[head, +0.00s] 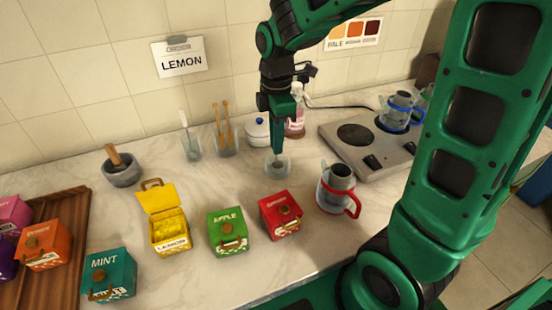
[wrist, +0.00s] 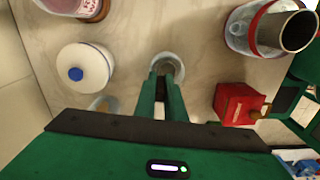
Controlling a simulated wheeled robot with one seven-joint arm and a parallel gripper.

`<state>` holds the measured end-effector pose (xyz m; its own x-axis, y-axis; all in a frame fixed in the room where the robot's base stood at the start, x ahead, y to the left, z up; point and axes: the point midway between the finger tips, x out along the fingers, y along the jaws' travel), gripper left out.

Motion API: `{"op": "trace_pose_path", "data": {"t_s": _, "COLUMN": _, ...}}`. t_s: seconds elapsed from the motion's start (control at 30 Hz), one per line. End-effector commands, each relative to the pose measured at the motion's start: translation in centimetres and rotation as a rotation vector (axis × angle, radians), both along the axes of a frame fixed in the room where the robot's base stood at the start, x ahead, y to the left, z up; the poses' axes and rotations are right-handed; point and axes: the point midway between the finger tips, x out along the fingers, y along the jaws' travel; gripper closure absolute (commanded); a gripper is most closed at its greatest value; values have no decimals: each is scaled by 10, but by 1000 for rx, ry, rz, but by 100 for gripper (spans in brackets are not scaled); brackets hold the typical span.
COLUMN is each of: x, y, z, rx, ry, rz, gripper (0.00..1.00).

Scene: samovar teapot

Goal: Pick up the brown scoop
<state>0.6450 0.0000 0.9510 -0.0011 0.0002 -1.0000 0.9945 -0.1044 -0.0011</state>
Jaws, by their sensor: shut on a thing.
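Two brown scoops (head: 227,120) stand upright, handles up, in a clear glass jar (head: 225,146) near the wall, apart from my gripper and to its left. My gripper (head: 278,153) points down at a small clear glass cup (head: 284,171) on the counter, right of that jar. In the wrist view, my fingertips (wrist: 165,72) are close together at the near rim of the cup (wrist: 175,60). They look shut on the cup's rim, though the fingers hide the exact contact. No brown scoop is seen between the fingers.
A white lidded pot (head: 256,131) stands close behind my gripper. A glass jar with a white scoop (head: 184,122) stands farther left. A red box (head: 281,216) and a red-handled glass pot (head: 338,190) stand in front. A hotplate (head: 352,137) is right.

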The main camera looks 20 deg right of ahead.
Motion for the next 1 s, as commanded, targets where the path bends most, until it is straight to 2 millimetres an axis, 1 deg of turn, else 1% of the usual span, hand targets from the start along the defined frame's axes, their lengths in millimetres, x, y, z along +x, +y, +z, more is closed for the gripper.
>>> {"op": "trace_pose_path", "data": {"t_s": 0.17, "x": 0, "y": 0, "z": 1, "rx": 0, "ry": 0, "rz": 1, "gripper": 100}}
{"op": "trace_pose_path", "data": {"t_s": 0.33, "x": 0, "y": 1, "z": 9, "rx": 0, "ry": -1, "rz": 1, "gripper": 100}}
{"op": "trace_pose_path", "data": {"t_s": 0.47, "x": 1, "y": 1, "z": 25, "rx": 1, "ry": -4, "rz": 1, "gripper": 100}}
{"op": "trace_pose_path", "data": {"t_s": 0.57, "x": 1, "y": 1, "z": 42, "rx": 0, "ry": -5, "rz": 1, "gripper": 100}}
{"op": "trace_pose_path", "data": {"t_s": 0.8, "x": -23, "y": 40, "z": 68, "rx": 1, "ry": -3, "rz": 7, "gripper": 100}}
{"op": "trace_pose_path", "data": {"t_s": 1.0, "x": -40, "y": 69, "z": 88, "rx": 1, "ry": -3, "rz": 6, "gripper": 100}}
